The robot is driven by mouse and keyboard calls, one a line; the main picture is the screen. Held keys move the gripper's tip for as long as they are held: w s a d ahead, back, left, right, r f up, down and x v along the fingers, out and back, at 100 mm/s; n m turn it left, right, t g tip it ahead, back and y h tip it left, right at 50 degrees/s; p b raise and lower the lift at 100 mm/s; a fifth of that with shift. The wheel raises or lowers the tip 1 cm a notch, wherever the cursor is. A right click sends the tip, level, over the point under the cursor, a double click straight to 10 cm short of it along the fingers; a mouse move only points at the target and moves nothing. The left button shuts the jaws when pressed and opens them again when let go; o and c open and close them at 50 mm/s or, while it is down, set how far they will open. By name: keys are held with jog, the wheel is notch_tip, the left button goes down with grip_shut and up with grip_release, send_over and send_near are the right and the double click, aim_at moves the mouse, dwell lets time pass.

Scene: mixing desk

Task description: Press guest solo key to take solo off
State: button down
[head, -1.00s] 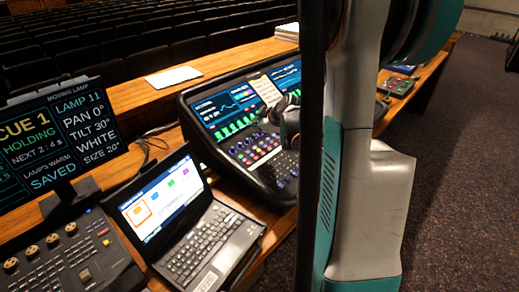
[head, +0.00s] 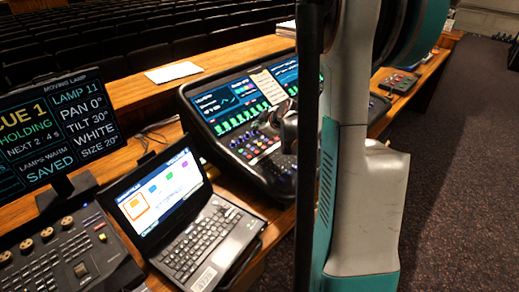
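The mixing desk (head: 206,133) stands on the wooden counter in the middle of the head view, with lit screens on top and rows of coloured knobs and keys below. My dark gripper (head: 287,121) is over the right-hand part of its control surface, just below the screens. It is small and dark here, so I cannot tell whether its fingers are open or shut, or whether it touches a key. The guest solo key cannot be picked out. My arm hides much of the desk's right side.
A laptop (head: 205,235) and a lighting console (head: 70,258) stand left of the desk, with a cue monitor (head: 52,130) behind. White papers (head: 173,72) lie on the rear ledge. A small device with coloured buttons (head: 398,82) is at right. Carpeted floor is open at right.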

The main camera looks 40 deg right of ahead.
jog(key=shift+w+f+b, duration=0.2)
jog(key=shift+f+b, duration=1.1)
jog(key=shift+f, duration=0.8)
jog(key=shift+f, duration=0.1)
jog(key=shift+f+b, duration=0.3)
jog(key=shift+b, duration=0.1)
jog(key=shift+w+f, duration=0.1)
jog(key=shift+f, duration=0.15)
jog(key=shift+r, duration=0.7)
jog(key=shift+s+r+p, duration=0.2)
jog(key=shift+r+p, duration=0.8)
jog(key=shift+r, duration=0.25)
jog(key=shift+s+r+p, duration=0.15)
jog(key=shift+r+p, duration=0.8)
jog(key=shift+r, duration=0.3)
